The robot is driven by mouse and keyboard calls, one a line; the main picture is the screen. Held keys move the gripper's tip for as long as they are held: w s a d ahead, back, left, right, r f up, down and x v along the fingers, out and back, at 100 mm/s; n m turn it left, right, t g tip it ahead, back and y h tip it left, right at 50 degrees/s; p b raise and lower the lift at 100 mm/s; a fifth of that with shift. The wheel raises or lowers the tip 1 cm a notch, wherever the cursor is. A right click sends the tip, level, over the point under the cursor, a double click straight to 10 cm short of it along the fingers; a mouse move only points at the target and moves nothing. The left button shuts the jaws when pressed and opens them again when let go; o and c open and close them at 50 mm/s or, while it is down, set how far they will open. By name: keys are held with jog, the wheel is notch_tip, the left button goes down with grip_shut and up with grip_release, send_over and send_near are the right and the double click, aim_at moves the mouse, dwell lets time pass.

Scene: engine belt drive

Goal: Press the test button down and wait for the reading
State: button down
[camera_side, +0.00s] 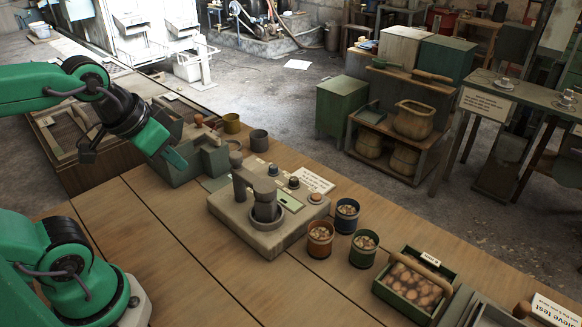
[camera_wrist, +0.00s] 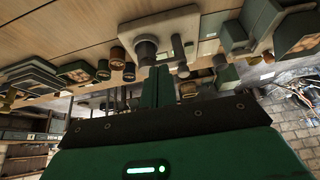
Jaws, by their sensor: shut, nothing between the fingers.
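The test device (camera_side: 250,238) is a pale block on the wooden bench, with an upright post and arm over a dark cylinder in a round cup (camera_side: 265,212). A round orange-topped button (camera_side: 315,197) sits at its right corner, beside a small green panel (camera_side: 288,201) and two dark knobs. My gripper (camera_side: 178,161) is shut and empty, up and left of the device and well apart from the button. In the wrist view my green fingers (camera_wrist: 156,76) point toward the device (camera_wrist: 138,30), which appears upside down. I cannot make out the button clearly there.
Several filled pots, including a blue one (camera_side: 347,214), stand right of the device. A handled crate (camera_side: 415,286) of round brown pieces is farther right. A grey-green box (camera_side: 208,160) stands close to my gripper. The bench front is clear.

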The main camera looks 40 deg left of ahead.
jog(key=m+g, duration=0.6)
jog(key=m, duration=1.2)
send_over(316, 196)
notch_tip(316, 196, down, 5)
jog(key=shift+r, duration=0.15)
notch_tip(316, 196, down, 14)
jog(key=shift+s, duration=0.1)
dwell(0.4)
